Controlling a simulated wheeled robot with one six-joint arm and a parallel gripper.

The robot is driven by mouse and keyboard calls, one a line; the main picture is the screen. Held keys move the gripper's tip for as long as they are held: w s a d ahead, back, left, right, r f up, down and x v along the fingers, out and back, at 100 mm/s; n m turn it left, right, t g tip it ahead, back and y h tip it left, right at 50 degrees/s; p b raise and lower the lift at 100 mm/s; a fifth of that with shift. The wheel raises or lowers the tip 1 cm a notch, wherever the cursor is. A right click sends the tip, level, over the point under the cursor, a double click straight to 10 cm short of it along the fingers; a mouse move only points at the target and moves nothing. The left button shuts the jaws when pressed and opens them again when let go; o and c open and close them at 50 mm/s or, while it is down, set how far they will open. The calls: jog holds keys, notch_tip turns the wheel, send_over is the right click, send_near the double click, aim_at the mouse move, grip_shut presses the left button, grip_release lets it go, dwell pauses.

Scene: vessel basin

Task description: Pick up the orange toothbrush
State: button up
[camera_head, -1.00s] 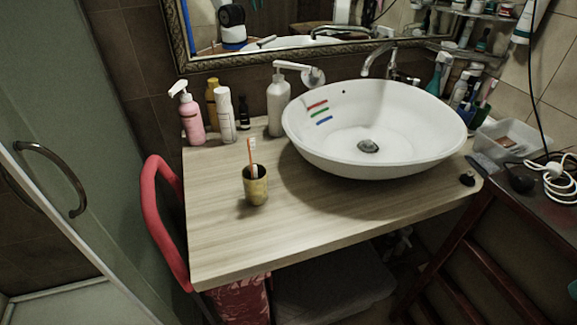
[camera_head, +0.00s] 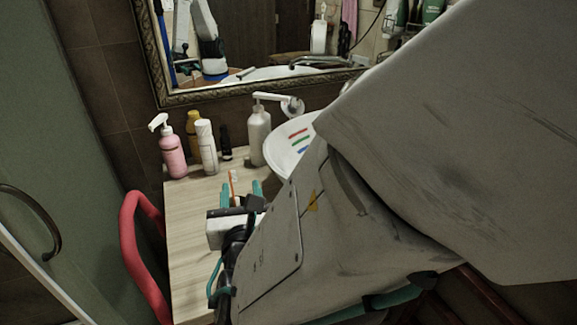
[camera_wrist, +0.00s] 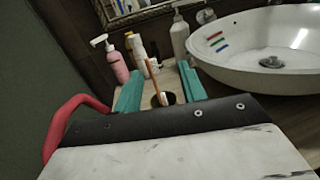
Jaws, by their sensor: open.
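The orange toothbrush (camera_head: 233,184) stands upright, leaning slightly, with its upper part showing behind my gripper in the head view. In the wrist view the toothbrush (camera_wrist: 155,79) rises from a dark-mouthed cup (camera_wrist: 170,99) on the counter. My gripper (camera_head: 241,191) is open, with teal fingers spread to either side of the toothbrush in the picture. In the wrist view my gripper (camera_wrist: 160,78) has the toothbrush in its gap; I see no finger touching it. My gripper hides the cup in the head view and its lower part in the wrist view.
A pink pump bottle (camera_head: 173,155), a white bottle (camera_head: 206,147) and a larger dispenser (camera_head: 258,135) stand at the back of the wooden counter (camera_head: 185,230). The white basin (camera_wrist: 225,60) lies to the right. A red chair (camera_head: 130,240) is at the left.

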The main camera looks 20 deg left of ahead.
aim_at(233, 176)
jog(key=shift+n+y, duration=0.3)
jog(key=x, duration=0.2)
jog(key=a+x, duration=0.1)
jog(key=x, duration=0.2)
jog(key=f+x, duration=0.1)
jog(key=x, duration=0.1)
jog(key=shift+s+a, duration=0.15)
jog(key=shift+a, duration=0.1)
grip_shut()
